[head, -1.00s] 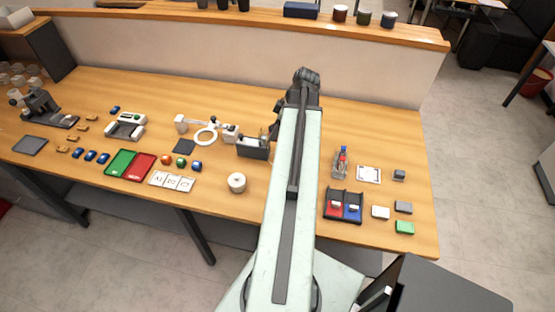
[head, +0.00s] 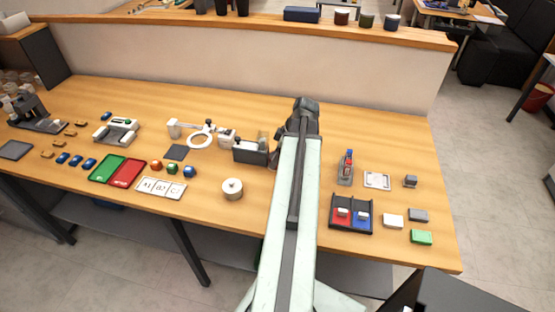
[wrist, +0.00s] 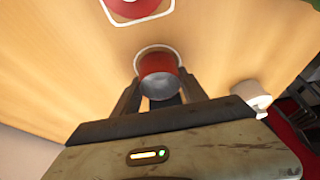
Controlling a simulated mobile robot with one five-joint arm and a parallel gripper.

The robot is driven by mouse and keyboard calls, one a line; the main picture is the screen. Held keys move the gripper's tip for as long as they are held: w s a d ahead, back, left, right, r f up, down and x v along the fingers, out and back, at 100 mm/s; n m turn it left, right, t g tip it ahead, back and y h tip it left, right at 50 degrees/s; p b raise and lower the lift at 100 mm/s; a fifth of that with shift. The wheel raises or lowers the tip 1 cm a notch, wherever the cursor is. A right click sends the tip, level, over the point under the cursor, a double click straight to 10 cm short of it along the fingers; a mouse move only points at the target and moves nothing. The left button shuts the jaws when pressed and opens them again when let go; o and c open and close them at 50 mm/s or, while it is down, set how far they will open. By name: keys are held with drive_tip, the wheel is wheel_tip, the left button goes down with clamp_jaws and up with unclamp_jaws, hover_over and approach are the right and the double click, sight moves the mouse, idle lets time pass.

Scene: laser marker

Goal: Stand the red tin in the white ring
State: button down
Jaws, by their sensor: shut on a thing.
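The red tin (wrist: 159,70) is between the fingers of my gripper (wrist: 160,84) in the wrist view, with its grey end facing the camera. My gripper is shut on it. The white ring (wrist: 152,47) shows as a thin arc around the far end of the tin; the tin and fingers hide the rest. The tin's far end lines up with the ring, but I cannot tell whether it touches the wood or is above it. In the head view my arm's end (head: 302,108) is over the back of the table, and it hides the tin and ring.
A round red thing (wrist: 132,6) lies inside a white square outline beyond the tin. A white roll-like object (wrist: 253,96) is to the right. In the head view a dark grey box (head: 250,151) stands just left of my arm, and a black divided tray (head: 351,228) is to the right.

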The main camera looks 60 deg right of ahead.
drive_tip(key=shift+f, duration=0.1)
drive_tip(key=c, duration=0.6)
unclamp_jaws()
drive_tip(key=shift+r, duration=0.35)
drive_tip(key=p+v, duration=1.1)
drive_tip(key=shift+s+d+r, duration=0.1)
drive_tip(key=shift+s+r, duration=0.05)
drive_tip(key=shift+r, duration=0.1)
